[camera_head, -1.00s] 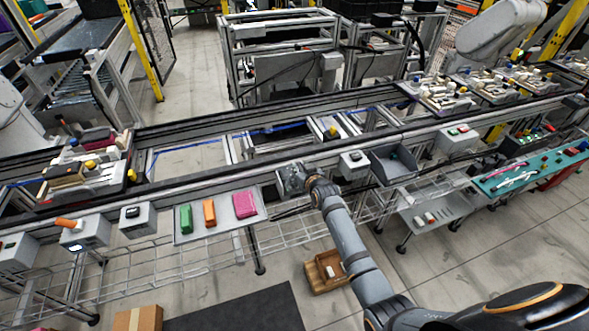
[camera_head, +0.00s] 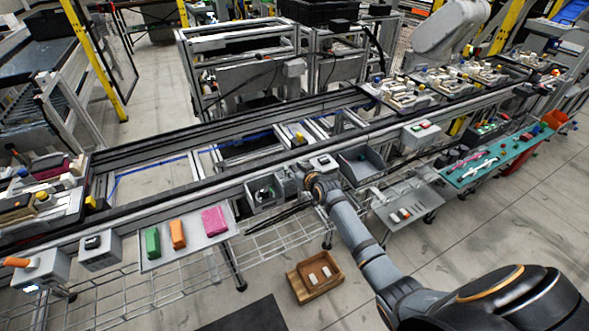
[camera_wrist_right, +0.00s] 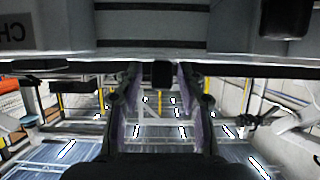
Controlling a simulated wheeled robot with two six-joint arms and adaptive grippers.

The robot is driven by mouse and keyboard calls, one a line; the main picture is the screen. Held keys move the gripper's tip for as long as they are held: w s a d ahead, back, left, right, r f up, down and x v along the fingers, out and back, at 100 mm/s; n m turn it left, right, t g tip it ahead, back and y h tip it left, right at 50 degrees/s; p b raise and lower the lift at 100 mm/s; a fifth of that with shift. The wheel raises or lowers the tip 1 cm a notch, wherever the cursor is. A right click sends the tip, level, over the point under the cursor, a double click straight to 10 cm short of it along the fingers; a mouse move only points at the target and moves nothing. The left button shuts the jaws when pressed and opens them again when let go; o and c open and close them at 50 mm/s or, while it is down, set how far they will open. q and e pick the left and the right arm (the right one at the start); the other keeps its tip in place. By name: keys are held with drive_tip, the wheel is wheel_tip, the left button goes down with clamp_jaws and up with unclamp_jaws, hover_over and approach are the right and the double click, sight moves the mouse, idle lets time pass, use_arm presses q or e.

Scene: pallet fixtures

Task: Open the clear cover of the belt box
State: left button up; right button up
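A small grey box (camera_head: 258,203) with a dark round part on its face sits on the near side of the conveyor. It may be the belt box; I cannot make out a clear cover or whether one is raised. My right gripper (camera_head: 291,180) is at the box's right side; contact cannot be told. In the right wrist view, the right gripper's fingers (camera_wrist_right: 161,95) stand apart with nothing seen between them. A grey surface with dark bands (camera_wrist_right: 150,25) fills the top of that view, close to the fingers. My left gripper is not in view.
A grey control box (camera_head: 320,165) and an open grey bin (camera_head: 362,168) are just right of the gripper. A tray (camera_head: 190,246) with green, orange and pink blocks lies left. A wooden box (camera_head: 312,292) is on the floor below the arm.

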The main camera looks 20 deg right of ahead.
drive_tip(key=v, duration=1.2)
drive_tip(key=s+d+f+g+h, duration=0.15)
drive_tip(key=s+f, duration=0.35)
drive_tip(key=f, duration=0.6)
drive_tip(key=s+d+f+m+g, duration=0.1)
drive_tip(key=s+d+f+g, duration=0.3)
drive_tip(key=f, duration=0.7)
drive_tip(key=s+f+g, duration=0.1)
drive_tip(key=s+f, duration=0.6)
drive_tip(key=f, duration=0.4)
drive_tip(key=s+a+f+g, duration=0.2)
drive_tip(key=s+f, duration=0.3)
drive_tip(key=s, duration=0.5)
drive_tip(key=s+a+f+g, duration=0.1)
drive_tip(key=s+a+f, duration=0.2)
drive_tip(key=s+f, duration=0.3)
drive_tip(key=s+a+f+n+g, duration=0.1)
drive_tip(key=s+f, duration=0.4)
drive_tip(key=s, duration=0.9)
drive_tip(key=shift+s+a+f+g, duration=0.2)
drive_tip(key=shift+s+a+g, duration=0.1)
drive_tip(key=shift+a+g, duration=0.5)
drive_tip(key=shift+d, duration=0.1)
